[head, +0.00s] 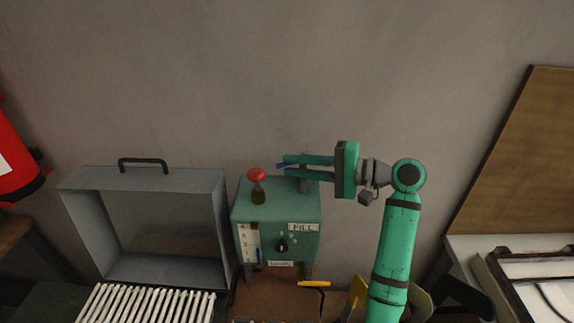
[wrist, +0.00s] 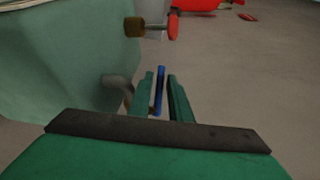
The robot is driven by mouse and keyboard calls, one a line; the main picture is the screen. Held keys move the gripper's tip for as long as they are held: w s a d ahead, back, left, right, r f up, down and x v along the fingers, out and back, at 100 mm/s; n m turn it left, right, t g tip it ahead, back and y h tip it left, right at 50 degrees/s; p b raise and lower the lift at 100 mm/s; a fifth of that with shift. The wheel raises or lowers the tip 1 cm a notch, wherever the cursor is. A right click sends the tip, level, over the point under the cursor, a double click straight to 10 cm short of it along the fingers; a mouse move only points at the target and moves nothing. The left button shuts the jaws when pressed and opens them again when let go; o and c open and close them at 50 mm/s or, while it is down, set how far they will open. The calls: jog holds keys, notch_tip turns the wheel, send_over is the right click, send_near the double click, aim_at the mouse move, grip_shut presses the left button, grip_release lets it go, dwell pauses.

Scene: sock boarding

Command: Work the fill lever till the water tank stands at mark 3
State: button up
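The teal tank box (head: 248,212) has a FILL label (head: 303,227) on its front. A white gauge strip (head: 245,236) at the front left has a short blue column (head: 258,255) low down; its numbers are too small to read surely. A grey bent lever stem (wrist: 118,82) rises beside the box, and a blue lever handle (wrist: 160,88) stands between my fingers. My gripper (head: 288,167) is level above the box top, pointing left, its fingers around the blue handle (head: 281,166). Narrow gaps show beside the handle in the wrist view, so the fingers look open.
A grey open case (head: 213,200) stands left of the box, with a white slatted rack (head: 150,303) in front. A wooden board (head: 525,150) leans at right.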

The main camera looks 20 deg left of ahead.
jog(key=d+r, duration=0.1)
jog(key=d, duration=0.6)
jog(key=shift+s+d, duration=0.15)
jog(key=shift+d, duration=0.2)
dwell(3.3)
dwell(3.7)
